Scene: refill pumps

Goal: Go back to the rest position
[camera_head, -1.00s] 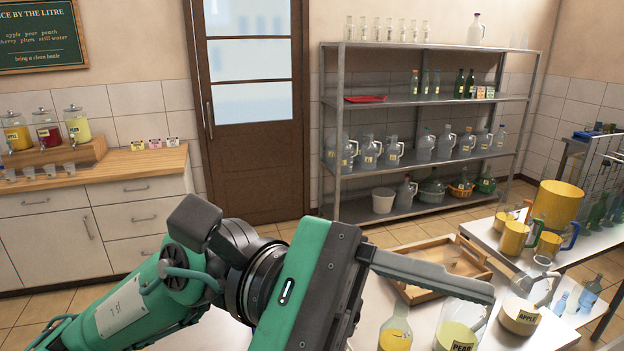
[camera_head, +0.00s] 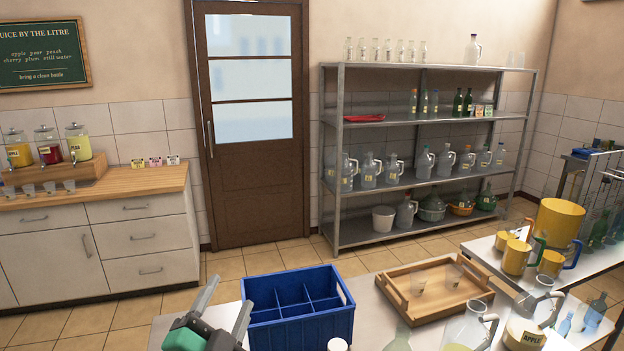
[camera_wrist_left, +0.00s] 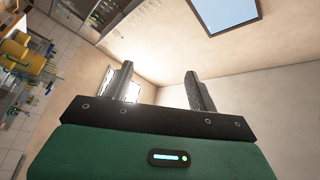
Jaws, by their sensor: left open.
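My left gripper (camera_head: 222,310) is at the bottom of the head view, left of a blue crate. Its two fingers point up and stand apart, with nothing between them. In the left wrist view the same gripper (camera_wrist_left: 160,88) shows open and empty, facing bare wall and ceiling. My right gripper is not in view.
The blue divided crate (camera_head: 298,338) stands close to the right of my left gripper on the pale table. Further right are a wooden tray (camera_head: 401,301) with glasses and several jugs, including an apple jug (camera_head: 524,336). Floor before the door is free.

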